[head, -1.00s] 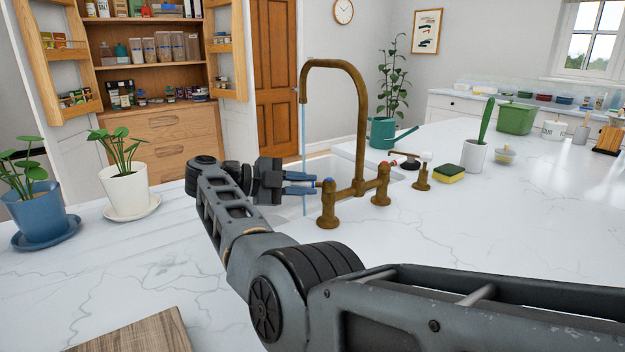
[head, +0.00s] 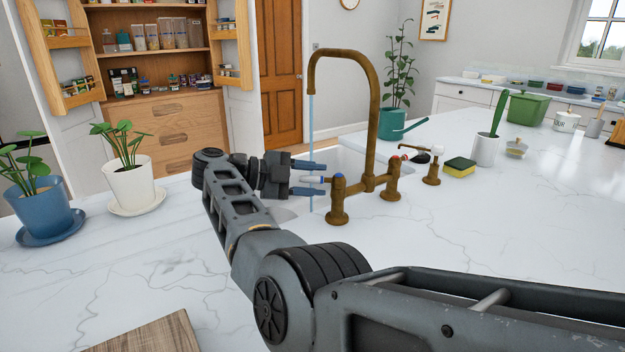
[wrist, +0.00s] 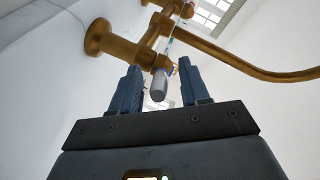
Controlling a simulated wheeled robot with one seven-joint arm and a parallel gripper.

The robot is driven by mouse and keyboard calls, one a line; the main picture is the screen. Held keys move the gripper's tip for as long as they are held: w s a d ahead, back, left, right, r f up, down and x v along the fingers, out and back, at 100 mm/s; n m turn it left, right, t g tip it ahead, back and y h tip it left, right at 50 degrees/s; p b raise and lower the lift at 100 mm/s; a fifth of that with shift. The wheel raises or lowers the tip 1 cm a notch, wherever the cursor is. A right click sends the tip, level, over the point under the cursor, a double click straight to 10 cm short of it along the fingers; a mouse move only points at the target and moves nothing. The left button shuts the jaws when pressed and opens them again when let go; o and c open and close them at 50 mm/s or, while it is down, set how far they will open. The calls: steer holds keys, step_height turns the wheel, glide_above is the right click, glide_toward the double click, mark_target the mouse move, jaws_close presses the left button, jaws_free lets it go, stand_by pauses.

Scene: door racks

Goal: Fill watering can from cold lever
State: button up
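The brass tap (head: 374,110) stands at the sink, with a thin blue-white water stream (head: 311,120) falling from its spout. The cold lever (head: 313,179), marked by a blue ring, points left from the nearer valve. My gripper (head: 306,179) is open, one finger on each side of the lever. In the wrist view the lever's grey end (wrist: 159,85) shows between my fingers (wrist: 160,88), with gaps on both sides. The teal watering can (head: 391,122) stands behind the tap, its spout pointing right; the tap is in front of its left side.
The sink (head: 347,163) is partly hidden by my arm and the tap. A soap dispenser (head: 432,165), a sponge (head: 459,167) and a white pot (head: 486,150) stand right of the tap. Potted plants (head: 131,186) stand left. The near right counter is clear.

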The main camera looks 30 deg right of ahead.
steer(key=shift+b+v, duration=1.9)
steer(key=shift+v, duration=2)
steer(key=shift+s, duration=0.1)
